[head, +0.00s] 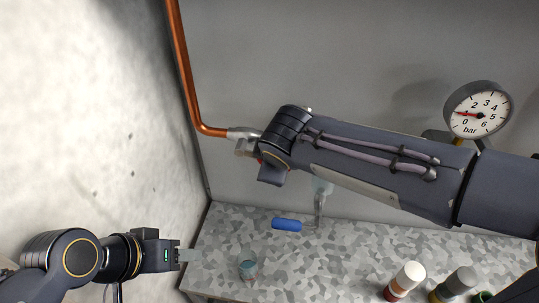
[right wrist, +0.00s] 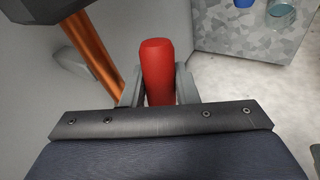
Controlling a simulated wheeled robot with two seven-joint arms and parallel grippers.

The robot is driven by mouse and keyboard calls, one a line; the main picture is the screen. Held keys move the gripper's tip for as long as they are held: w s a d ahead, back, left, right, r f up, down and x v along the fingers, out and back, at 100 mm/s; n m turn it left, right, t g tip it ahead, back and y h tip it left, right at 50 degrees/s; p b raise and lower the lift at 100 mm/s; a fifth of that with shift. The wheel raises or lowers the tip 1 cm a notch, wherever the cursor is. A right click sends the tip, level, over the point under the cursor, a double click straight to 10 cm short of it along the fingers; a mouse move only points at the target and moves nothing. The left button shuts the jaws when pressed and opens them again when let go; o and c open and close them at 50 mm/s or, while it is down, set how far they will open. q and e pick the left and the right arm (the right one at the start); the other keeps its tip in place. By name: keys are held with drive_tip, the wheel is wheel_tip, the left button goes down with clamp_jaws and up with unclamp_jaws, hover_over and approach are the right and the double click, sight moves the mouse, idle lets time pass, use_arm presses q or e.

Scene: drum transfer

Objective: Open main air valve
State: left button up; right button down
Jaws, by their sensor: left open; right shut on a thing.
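The main air valve's red handle (right wrist: 158,70) stands between the fingers of my right gripper (right wrist: 158,90), which is shut on it in the right wrist view. In the head view my right wrist hides most of the valve; its metal body (head: 244,147) shows at the lower end of the copper pipe (head: 185,75). The handle's angle to the pipe is hard to tell. My left gripper (head: 188,255) is open and empty at the lower left, well away from the valve. The pressure gauge (head: 480,112) shows its red needle near the low end.
A speckled bench (head: 350,255) runs below the valve. A rough pale wall (head: 90,120) stands at the left. My right forearm crosses the middle.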

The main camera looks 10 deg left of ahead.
drive_tip(key=shift+d+r+n+h+p, duration=0.1)
drive_tip(key=shift+r+n+h+p, duration=0.2)
drive_tip(key=shift+r+h+p, duration=0.6)
drive_tip(key=shift+f, duration=0.15)
drive_tip(key=c, duration=1.2)
unclamp_jaws()
drive_tip(key=shift+o, duration=0.2)
drive_tip(key=v, duration=0.7)
drive_tip(key=shift+s+r+b, duration=0.25)
drive_tip(key=shift+r+b, duration=0.05)
drive_tip(key=shift+r, duration=0.05)
